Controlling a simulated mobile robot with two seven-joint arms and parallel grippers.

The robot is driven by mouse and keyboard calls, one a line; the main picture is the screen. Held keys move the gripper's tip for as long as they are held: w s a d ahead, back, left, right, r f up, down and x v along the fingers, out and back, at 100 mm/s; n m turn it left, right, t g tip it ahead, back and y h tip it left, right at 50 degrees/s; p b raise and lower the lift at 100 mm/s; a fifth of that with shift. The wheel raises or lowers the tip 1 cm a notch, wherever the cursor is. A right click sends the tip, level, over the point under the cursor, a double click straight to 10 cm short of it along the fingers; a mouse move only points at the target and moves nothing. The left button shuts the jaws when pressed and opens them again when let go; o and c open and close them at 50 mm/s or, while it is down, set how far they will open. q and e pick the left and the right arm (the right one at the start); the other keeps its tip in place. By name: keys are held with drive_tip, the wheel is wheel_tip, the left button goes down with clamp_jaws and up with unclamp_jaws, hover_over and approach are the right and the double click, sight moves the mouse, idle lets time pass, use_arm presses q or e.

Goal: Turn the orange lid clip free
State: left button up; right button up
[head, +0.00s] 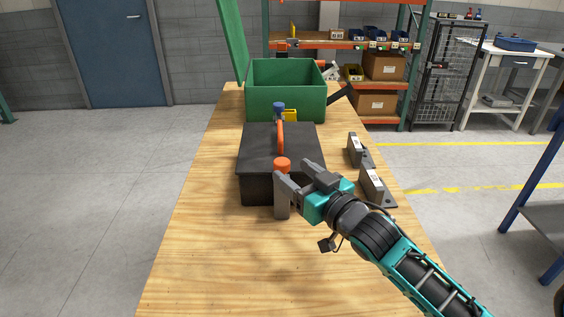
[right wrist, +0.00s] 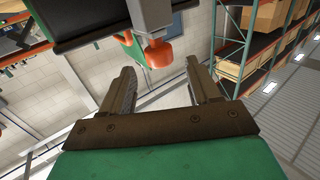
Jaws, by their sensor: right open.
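The black box (head: 257,146) stands on the wooden table with its dark lid down. An orange strip (head: 280,136) lies front to back along the lid. My right gripper (head: 292,173) is open beside the knob. In the right wrist view the orange knob (right wrist: 159,53) shows just beyond and between my empty fingertips (right wrist: 160,72). I cannot tell any contact. My left gripper is out of view.
A green open bin (head: 287,100) stands behind the box, with a blue-topped part (head: 278,107) and a yellow piece (head: 290,115) between. Two grey brackets (head: 354,150) (head: 371,184) stand right of the box. The table's left and front are clear.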

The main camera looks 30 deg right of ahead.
sight(287, 167)
drive_tip(key=w, duration=0.4)
drive_tip(key=shift+w+a, duration=0.25)
drive_tip(key=shift+a, duration=0.05)
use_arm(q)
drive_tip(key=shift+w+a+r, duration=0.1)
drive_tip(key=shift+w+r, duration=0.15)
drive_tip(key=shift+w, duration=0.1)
use_arm(e)
drive_tip(key=shift+w+a, duration=0.1)
drive_tip(key=shift+w, duration=0.25)
drive_tip(key=c, duration=0.9)
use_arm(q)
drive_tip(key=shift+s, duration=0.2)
